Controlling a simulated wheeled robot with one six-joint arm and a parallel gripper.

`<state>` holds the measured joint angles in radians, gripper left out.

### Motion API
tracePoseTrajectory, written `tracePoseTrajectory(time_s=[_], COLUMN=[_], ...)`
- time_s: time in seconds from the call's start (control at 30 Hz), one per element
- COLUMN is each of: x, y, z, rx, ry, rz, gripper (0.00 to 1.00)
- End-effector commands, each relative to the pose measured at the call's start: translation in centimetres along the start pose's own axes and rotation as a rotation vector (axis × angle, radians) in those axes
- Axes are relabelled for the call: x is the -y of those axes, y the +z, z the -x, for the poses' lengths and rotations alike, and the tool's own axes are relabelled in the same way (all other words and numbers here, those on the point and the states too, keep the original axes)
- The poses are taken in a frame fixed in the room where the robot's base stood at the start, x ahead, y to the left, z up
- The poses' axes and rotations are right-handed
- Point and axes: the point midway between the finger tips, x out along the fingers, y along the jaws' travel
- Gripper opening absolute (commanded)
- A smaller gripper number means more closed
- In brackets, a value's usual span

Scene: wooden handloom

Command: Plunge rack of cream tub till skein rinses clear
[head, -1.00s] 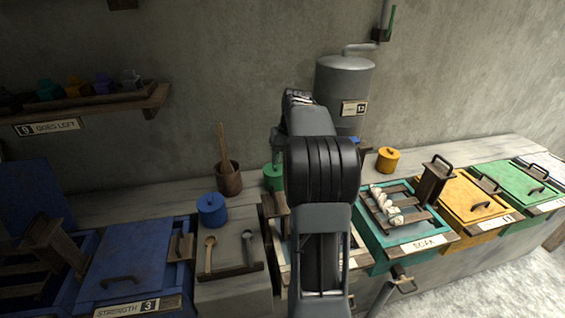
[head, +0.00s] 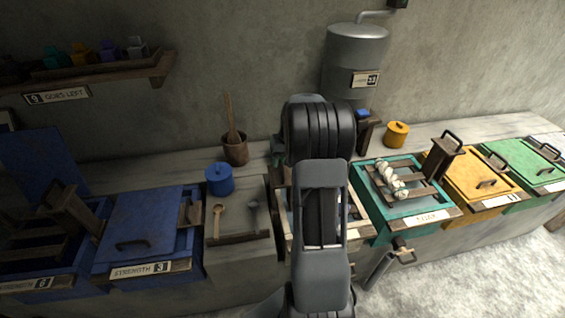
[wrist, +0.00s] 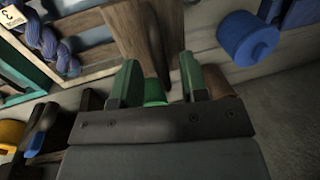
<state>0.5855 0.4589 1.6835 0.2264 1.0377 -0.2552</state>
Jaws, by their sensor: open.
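The cream tub (wrist: 92,72) is mostly hidden behind my arm in the head view. In the wrist view its pale rim and wooden edge show at upper left, with a blue skein (wrist: 45,42) across it. A broad wooden upright (wrist: 128,28), apparently the rack's post, stands just beyond my fingers; whether it lies between them I cannot tell. My gripper (wrist: 160,84) is open, its two green fingers apart and holding nothing visible. In the head view the fingers are hidden behind my arm.
Right of the cream tub is a teal tub (head: 368,222) with a white skein on its rack, then a yellow tub (head: 470,186) and a green one. At left are a blue lidded pot (head: 220,180) and blue tubs. A grey tank (head: 352,58) stands behind.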

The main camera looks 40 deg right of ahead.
Motion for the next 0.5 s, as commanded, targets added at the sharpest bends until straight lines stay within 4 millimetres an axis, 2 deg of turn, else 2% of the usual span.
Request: tracePoseTrajectory(time_s=[0.13,0.43,0.5], x=[0.01,-0.01,-0.01], y=[0.02,0.01,0.01], z=[-0.69,-0.81,-0.80], rx=[0.001,0.000,0.000], ry=[0.000,0.000,0.000], rz=[0.000,0.000,0.000], gripper=[0.40,0.40,0.34])
